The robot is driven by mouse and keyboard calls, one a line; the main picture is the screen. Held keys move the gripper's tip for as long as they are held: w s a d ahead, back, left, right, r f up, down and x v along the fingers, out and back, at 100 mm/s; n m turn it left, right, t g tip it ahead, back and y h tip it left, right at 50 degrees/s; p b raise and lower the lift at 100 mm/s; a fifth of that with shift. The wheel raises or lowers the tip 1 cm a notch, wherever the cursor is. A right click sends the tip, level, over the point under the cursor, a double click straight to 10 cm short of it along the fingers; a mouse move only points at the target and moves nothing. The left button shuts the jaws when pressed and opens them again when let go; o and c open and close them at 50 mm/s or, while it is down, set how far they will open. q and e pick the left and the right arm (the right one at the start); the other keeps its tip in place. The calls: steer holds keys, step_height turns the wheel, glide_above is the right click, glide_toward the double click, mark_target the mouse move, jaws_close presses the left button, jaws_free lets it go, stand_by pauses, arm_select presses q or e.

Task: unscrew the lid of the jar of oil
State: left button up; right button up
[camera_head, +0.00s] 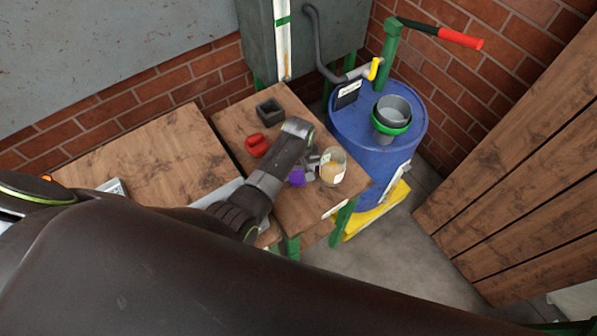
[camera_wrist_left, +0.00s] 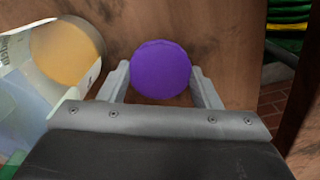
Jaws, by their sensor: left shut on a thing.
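The glass jar (camera_head: 333,166) with amber contents and a white label stands at the right end of the small wooden table. It also shows at the upper left of the left wrist view (camera_wrist_left: 80,75). My left gripper (camera_head: 308,168) is beside it, on its left. It is shut on a round purple lid (camera_head: 297,177), which sits between the two fingers in the left wrist view (camera_wrist_left: 161,70). What lies under the purple lid is hidden. My right gripper is not in view.
A red object (camera_head: 257,146) and a dark square container (camera_head: 269,112) stand on the small table (camera_head: 225,120). A blue barrel (camera_head: 365,140) with a green-rimmed funnel stands behind the jar. Another wooden table (camera_head: 150,150) is at the left.

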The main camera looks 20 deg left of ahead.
mark_target(299, 175)
arm_select(q)
steer(key=shift+f, duration=0.4)
steer(key=o, duration=1.1)
steer(key=shift+f, duration=0.1)
step_height(299, 175, up, 12)
steer(key=shift+r, duration=0.15)
